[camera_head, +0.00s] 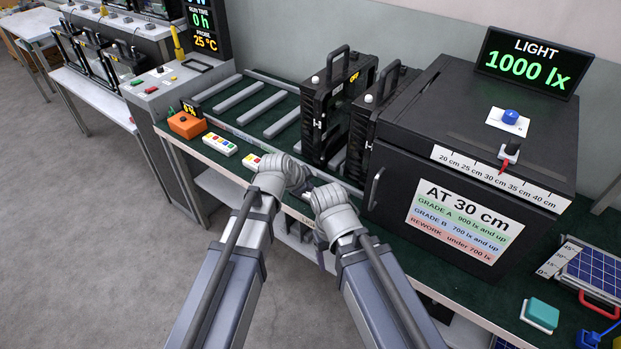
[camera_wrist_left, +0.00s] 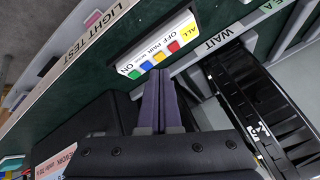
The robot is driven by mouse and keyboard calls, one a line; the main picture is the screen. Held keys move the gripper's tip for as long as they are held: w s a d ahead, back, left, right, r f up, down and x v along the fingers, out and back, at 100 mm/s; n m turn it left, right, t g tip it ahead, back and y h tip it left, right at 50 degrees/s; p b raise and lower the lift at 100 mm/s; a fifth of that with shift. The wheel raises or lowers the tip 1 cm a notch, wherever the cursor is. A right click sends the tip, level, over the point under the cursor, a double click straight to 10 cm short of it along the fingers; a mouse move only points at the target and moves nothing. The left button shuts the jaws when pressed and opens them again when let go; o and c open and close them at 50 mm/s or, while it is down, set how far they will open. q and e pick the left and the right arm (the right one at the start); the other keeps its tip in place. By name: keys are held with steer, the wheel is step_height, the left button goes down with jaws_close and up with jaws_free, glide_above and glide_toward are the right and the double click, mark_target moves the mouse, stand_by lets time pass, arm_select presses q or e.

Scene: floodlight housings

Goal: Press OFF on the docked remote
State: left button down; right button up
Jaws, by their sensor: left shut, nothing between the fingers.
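A white remote (camera_head: 251,161) with coloured buttons lies near the bench's front edge, partly hidden by my left wrist. A white remote with green, yellow, red and blue buttons and a yellow ALL patch also shows in the left wrist view (camera_wrist_left: 155,48); its OFF lettering is upside down there. My left gripper (camera_wrist_left: 160,76) is shut and empty, its fingertips close by the remote's button side; I cannot tell if they touch it. In the head view my left wrist hides its fingers. My right arm's wrist is beside it; its fingers (camera_head: 322,258) are mostly hidden.
Another white remote (camera_head: 219,144) lies to the left, beside an orange box (camera_head: 187,125). Black floodlight housings (camera_head: 335,110) stand behind my arms. A black test box (camera_head: 470,150) stands at the right, with a LIGHT display (camera_head: 528,64) reading 1000 lx.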

arm_select(q)
steer(key=w+r+m+t+p, duration=0.1)
steer(key=w+r+t+p, duration=0.1)
steer(key=w+r, duration=0.3)
steer(key=shift+w+a+r+m+h, duration=0.15)
steer(key=shift+a+r+m+h, duration=0.15)
steer(key=shift+r+m, duration=0.1)
arm_select(e)
step_height(320, 180, up, 3)
steer(key=shift+r, duration=0.1)
arm_select(q)
steer(key=shift+f, duration=0.1)
step_height(320, 180, down, 9)
steer(key=b, duration=0.8)
steer(key=shift+b, duration=0.4)
arm_select(e)
step_height(320, 180, down, 9)
stand_by(0.5)
arm_select(q)
steer(key=shift+f+b, duration=0.25)
steer(key=shift+b, duration=0.15)
arm_select(e)
steer(key=shift+f, duration=0.3)
